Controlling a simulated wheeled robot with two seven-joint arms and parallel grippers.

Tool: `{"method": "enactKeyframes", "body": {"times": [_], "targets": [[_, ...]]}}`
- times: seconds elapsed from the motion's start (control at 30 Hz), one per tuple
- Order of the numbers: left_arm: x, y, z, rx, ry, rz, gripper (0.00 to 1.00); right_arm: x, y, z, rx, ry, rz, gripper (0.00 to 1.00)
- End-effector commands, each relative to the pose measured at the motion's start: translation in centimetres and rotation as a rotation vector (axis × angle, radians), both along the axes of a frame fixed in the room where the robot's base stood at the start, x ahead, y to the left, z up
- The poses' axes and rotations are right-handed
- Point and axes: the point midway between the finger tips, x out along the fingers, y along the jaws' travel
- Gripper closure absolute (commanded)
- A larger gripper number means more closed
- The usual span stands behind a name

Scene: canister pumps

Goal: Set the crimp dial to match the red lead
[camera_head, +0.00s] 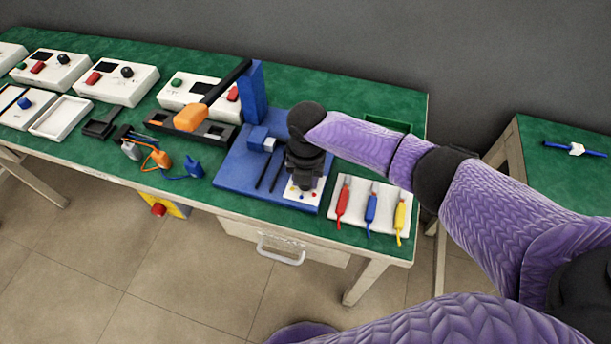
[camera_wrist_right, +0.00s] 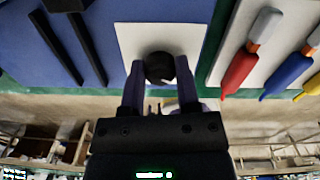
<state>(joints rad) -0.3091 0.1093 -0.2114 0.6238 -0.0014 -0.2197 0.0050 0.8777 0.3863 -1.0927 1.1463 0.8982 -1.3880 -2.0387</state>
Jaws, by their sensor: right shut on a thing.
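The crimp dial (camera_wrist_right: 160,67) is a dark round knob on a white plate (camera_wrist_right: 125,42) in the right wrist view. My right gripper (camera_wrist_right: 160,80) is shut on the dial, one finger on each side. In the head view my right gripper (camera_head: 305,172) points down over the white plate (camera_head: 300,197), which has small coloured dots at its front; the dial is hidden there. The red lead (camera_head: 343,203) lies on a white tray (camera_head: 381,187) right of the blue press base, and also shows in the right wrist view (camera_wrist_right: 238,72). My left gripper is not in view.
Beside the red lead lie a blue lead (camera_head: 371,208) and a yellow lead (camera_head: 400,217). White instrument boxes and tools fill the table's left.

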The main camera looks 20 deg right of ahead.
Motion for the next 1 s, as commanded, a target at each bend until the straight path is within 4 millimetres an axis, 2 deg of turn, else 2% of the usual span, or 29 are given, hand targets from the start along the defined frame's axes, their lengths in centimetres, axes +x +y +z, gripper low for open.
{"method": "enactKeyframes", "body": {"times": [0.6, 0.63, 0.77, 0.8, 1.0], "targets": [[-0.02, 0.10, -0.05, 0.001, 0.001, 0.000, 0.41, -0.08, 0.12, -0.02, 0.002, 0.002, 0.039, 1.00], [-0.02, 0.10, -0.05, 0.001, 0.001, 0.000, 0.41, -0.07, 0.10, -0.02, 0.002, 0.002, 0.039, 0.55], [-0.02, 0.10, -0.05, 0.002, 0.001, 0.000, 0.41, -0.05, 0.07, -0.02, 0.002, 0.002, 0.038, 0.28], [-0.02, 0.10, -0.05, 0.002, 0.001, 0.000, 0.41, -0.05, 0.06, -0.02, 0.002, 0.002, 0.038, 0.24], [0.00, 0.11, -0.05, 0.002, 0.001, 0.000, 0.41, -0.02, 0.02, -0.01, 0.001, 0.001, 0.037, 0.24]]}}
